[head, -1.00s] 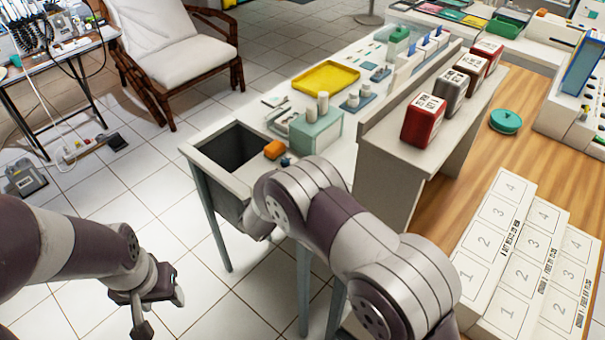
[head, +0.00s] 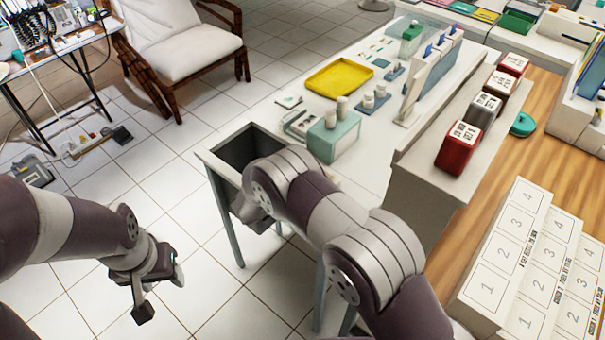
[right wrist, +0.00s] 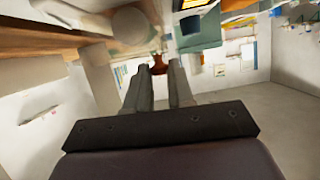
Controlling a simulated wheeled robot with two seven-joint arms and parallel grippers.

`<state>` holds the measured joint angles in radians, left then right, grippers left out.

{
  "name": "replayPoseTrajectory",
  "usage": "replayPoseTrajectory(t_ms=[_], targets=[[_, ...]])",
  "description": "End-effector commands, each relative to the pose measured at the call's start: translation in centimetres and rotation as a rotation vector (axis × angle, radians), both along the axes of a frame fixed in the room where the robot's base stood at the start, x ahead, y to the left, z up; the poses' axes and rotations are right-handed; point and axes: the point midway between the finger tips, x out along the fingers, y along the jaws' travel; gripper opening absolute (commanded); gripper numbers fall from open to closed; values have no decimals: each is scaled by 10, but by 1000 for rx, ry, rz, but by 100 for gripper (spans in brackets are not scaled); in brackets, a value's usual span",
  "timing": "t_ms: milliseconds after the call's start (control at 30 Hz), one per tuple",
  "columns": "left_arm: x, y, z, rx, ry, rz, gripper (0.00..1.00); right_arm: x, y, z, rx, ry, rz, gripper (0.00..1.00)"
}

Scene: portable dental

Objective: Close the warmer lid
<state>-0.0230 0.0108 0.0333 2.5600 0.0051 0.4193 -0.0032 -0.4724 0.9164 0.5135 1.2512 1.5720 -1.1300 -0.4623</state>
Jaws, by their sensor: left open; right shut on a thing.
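I cannot tell for sure which thing is the warmer, and no open lid shows clearly. A pale teal box (head: 333,138) with white cylinders on top stands on the white bench. A round teal pot (head: 522,124) sits on the wooden top at the right. My left gripper (head: 160,295) is open and empty above the floor, apart from the bench. In the head view my right arm hides its own gripper. In the right wrist view my right gripper (right wrist: 161,72) has a small reddish-brown thing (right wrist: 159,65) at its fingertips; what it is, I cannot tell.
An open sink-like basin (head: 250,148) is at the bench's near end, beside my right arm. A yellow tray (head: 339,79) lies on the bench. A raised shelf holds several labelled boxes, including a red one (head: 458,148).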

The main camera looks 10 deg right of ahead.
Motion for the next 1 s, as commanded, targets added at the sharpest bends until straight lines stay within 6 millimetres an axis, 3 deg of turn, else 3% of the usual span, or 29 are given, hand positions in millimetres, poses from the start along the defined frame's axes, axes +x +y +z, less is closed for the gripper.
replayPoseTrajectory(t_ms=[667,700,733,1000], targets=[[0,0,2,0,0,0,53,-2,-1,-3,-32,41,1,0],[0,0,2,0,0,0,53,-2,-1,-3,-32,41,1,35],[0,0,2,0,0,0,53,-2,-1,-3,-32,41,1,45],[0,0,2,0,0,0,53,-2,-1,-2,-32,41,0,47]])
